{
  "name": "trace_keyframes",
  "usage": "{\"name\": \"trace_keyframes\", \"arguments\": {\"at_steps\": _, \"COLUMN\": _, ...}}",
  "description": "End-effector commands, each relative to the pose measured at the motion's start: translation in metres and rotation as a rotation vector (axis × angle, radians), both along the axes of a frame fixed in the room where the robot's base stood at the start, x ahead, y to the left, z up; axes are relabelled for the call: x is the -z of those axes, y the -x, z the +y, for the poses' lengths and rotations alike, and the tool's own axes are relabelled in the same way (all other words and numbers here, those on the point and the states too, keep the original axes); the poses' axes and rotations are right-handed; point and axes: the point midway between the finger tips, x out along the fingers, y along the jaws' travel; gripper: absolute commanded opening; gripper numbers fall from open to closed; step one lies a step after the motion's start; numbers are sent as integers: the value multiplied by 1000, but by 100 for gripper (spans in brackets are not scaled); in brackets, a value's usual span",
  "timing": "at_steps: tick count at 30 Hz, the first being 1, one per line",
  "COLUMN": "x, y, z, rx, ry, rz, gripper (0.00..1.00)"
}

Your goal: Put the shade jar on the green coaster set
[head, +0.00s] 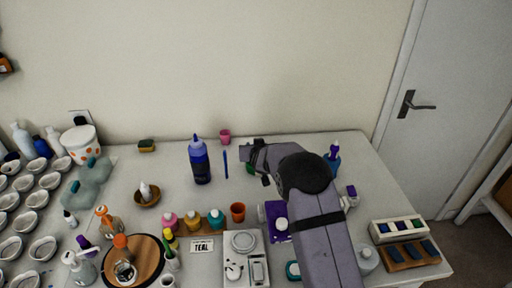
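Three small jars stand in a row on a brown wooden strip: a pink one (170,220), a yellow one (193,221) and a teal one (216,218). A card reading TEAL (202,246) lies in front of them. I cannot tell for sure which is the shade jar. My gripper (250,156) is at the back of the table, right of the blue bottle, at the end of my arm. A small green patch (250,169) shows just below it; I cannot tell whether it is the green coaster set or something held. The fingers are too small and dark to read.
A blue bottle (200,162), a pink cup (225,136) and an orange cup (238,211) stand nearby. A purple mat (269,213) bears a white-topped item beside a white scale (243,269). Bottles, a round wooden tray (147,271) and several bowls crowd the left. My arm covers the right middle.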

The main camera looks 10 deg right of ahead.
Motion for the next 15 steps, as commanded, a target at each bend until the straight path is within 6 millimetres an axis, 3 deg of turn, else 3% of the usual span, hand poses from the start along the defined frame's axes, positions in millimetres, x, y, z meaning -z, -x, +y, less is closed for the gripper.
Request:
{"name": "trace_keyframes", "arguments": {"at_steps": 12, "x": 4, "y": 0, "z": 0, "rx": 0, "ry": 0, "rz": -2, "gripper": 10}}
{"name": "trace_keyframes", "arguments": {"at_steps": 13, "x": 4, "y": 0, "z": 0, "rx": 0, "ry": 0, "rz": -1, "gripper": 39}}
{"name": "trace_keyframes", "arguments": {"at_steps": 15, "x": 3, "y": 0, "z": 0, "rx": 0, "ry": 0, "rz": -1, "gripper": 53}}
